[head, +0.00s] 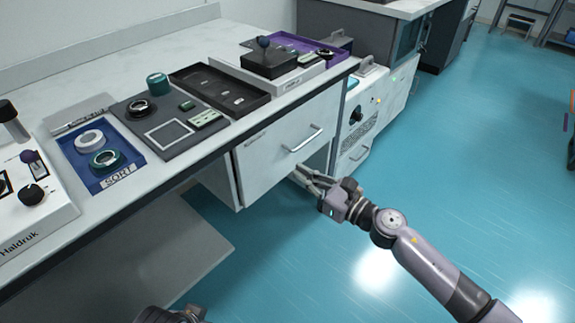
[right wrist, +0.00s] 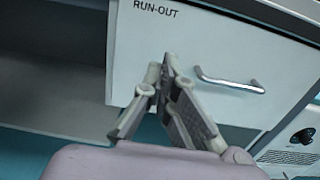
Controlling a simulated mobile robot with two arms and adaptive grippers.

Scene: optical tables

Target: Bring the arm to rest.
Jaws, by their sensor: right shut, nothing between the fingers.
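My right gripper (head: 304,176) is in front of and below the white drawer (head: 285,143) under the bench. Its fingers are shut and empty in the right wrist view (right wrist: 168,62), where they overlap the front of the drawer marked RUN-OUT (right wrist: 200,45). The drawer's metal handle (right wrist: 230,82) is to the right of the fingertips, and I see no grip on it. My right arm (head: 430,262) reaches in from the lower right over the floor. A dark part of my left arm shows at the bottom edge in the head view; its fingers cannot be made out.
The bench top (head: 130,58) holds a blue SORT tray (head: 128,160), a grey mat (head: 165,150), a black tray (head: 205,78) and a purple tray (head: 300,42). A white machine (head: 360,120) stands right of the drawer.

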